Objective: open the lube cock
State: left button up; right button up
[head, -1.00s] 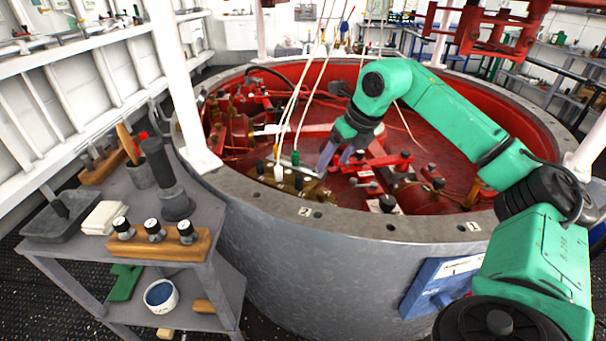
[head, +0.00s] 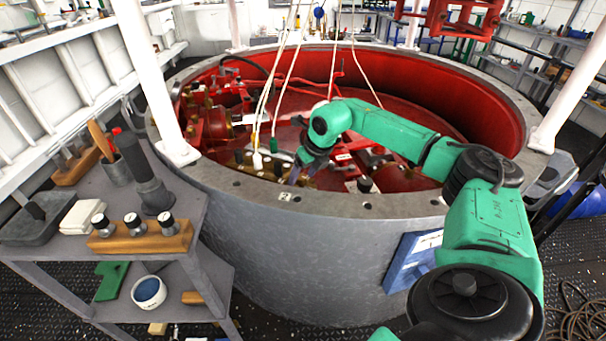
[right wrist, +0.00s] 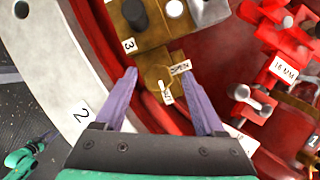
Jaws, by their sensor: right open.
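A brass cock (right wrist: 158,72) with a small pale lever and two small white tags sits at the end of a brass block in the right wrist view. I take it for the lube cock; the tags are too small to read surely. My right gripper (right wrist: 165,88) is open, with its purple fingers on either side of the cock and nothing held. I cannot tell whether a finger touches it. In the head view my right gripper (head: 294,174) reaches down just inside the pit's near rim and hides the cock.
The round pit's stone rim (head: 330,204) bounds the red interior. The brass block (right wrist: 133,28) carries a black knob and white fitting; red valves (right wrist: 255,100) lie to the right. Hoses hang into the pit. A grey cart (head: 205,215) with tools stands left.

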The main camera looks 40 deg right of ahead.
grip_shut()
